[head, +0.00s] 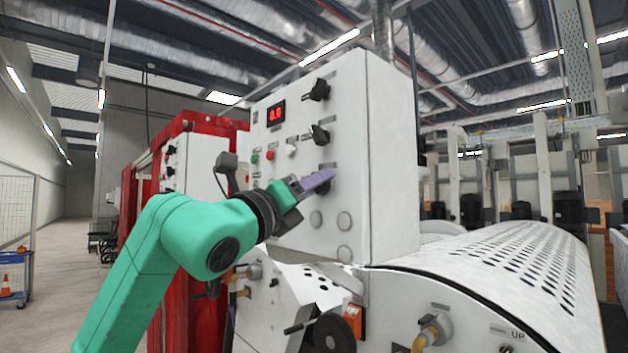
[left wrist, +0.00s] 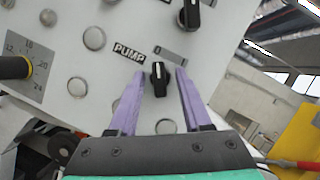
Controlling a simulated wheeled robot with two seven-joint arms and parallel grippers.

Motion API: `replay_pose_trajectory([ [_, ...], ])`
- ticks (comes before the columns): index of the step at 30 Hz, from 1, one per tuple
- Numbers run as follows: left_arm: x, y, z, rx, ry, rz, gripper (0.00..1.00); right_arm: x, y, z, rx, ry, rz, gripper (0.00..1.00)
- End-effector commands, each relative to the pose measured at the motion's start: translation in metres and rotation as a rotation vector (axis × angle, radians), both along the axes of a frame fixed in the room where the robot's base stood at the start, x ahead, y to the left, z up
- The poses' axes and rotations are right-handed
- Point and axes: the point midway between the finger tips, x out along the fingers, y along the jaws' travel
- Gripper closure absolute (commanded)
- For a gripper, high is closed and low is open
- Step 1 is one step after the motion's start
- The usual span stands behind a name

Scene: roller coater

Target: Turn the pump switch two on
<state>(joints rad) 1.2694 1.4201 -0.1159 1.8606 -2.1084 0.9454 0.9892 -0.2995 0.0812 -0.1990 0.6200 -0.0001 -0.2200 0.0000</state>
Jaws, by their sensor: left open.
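A white control panel (head: 345,110) carries several black rotary switches. My left gripper (head: 320,181), with purple fingers, is open at the panel's lower switch, which it mostly hides in the head view. In the left wrist view, a black switch (left wrist: 158,80) with a pale pointer line sits beside a "PUMP" label (left wrist: 129,51). The open fingertips of my left gripper (left wrist: 161,82) lie on either side of this switch, with a visible gap to each. I cannot read a number on the label. My right gripper is in neither view.
Another black switch (left wrist: 189,14) is just above in the left wrist view. Round blank caps (left wrist: 94,39) and a dial with a black knob (left wrist: 14,67) are to the left. In the head view, a perforated white cover (head: 500,265) lies right of the panel.

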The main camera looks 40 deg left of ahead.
Motion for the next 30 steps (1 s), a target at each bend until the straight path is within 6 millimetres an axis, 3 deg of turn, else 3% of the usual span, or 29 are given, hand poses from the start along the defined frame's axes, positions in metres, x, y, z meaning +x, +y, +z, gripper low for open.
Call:
replay_pose_trajectory([
  [1,0.0,0.0,0.0,0.0,0.0,0.0,0.59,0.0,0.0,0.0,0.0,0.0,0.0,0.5],
  [4,0.0,0.0,0.0,0.0,0.0,0.0,0.97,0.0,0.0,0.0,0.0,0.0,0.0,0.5],
  [5,0.0,0.0,0.0,0.0,0.0,0.0,1.0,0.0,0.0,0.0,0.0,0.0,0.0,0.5],
  [19,0.0,0.0,-0.002,0.058,-0.004,0.0,1.0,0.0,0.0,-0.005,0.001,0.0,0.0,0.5],
  [30,0.0,0.002,-0.003,0.316,-0.025,-0.001,1.0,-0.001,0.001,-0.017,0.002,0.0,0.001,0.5],
])
